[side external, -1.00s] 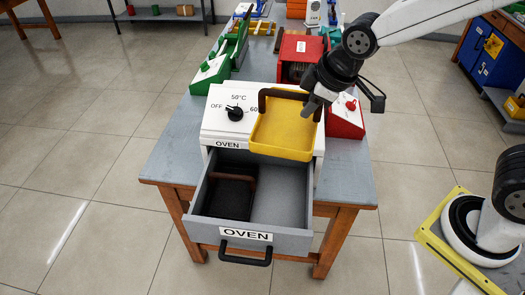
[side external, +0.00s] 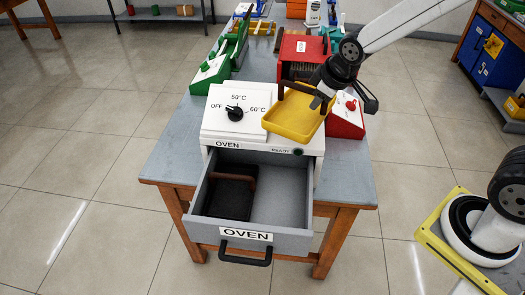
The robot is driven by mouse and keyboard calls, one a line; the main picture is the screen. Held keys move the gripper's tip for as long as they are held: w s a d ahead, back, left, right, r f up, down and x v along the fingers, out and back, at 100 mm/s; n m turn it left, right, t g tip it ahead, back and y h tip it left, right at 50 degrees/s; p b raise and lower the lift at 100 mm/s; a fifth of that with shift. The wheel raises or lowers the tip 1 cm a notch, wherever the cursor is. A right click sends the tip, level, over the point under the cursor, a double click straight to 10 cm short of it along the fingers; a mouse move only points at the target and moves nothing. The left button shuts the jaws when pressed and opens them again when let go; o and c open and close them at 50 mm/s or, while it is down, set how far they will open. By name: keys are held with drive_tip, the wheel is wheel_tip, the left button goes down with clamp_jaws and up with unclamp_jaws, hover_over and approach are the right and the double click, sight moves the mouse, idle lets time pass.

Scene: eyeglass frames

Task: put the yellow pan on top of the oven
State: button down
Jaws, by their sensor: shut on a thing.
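The yellow pan (side external: 292,120) is a shallow square tray with a dark brown handle, held over the right part of the white oven's top. My gripper (side external: 319,100) is shut on the pan, at its handle side; the fingers are small and partly hidden by the pan. Whether the pan touches the oven top cannot be told. The oven (side external: 222,122) has a black knob on top and the label OVEN on its front edge. Its grey drawer (side external: 205,232) is pulled open, with a dark block and a brown handle inside.
A red machine (side external: 344,120) stands just right of the pan, with a red box (side external: 296,47) behind it. A green device (side external: 212,72) is at the back left. The oven top is clear around the knob's left side. The open drawer juts over the table's front edge.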

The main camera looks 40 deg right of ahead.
sight(315, 118)
drive_tip(key=shift+f, duration=2.25)
drive_tip(key=shift+f, duration=1.75)
drive_tip(key=shift+f, duration=0.1)
drive_tip(key=c, duration=0.6)
unclamp_jaws()
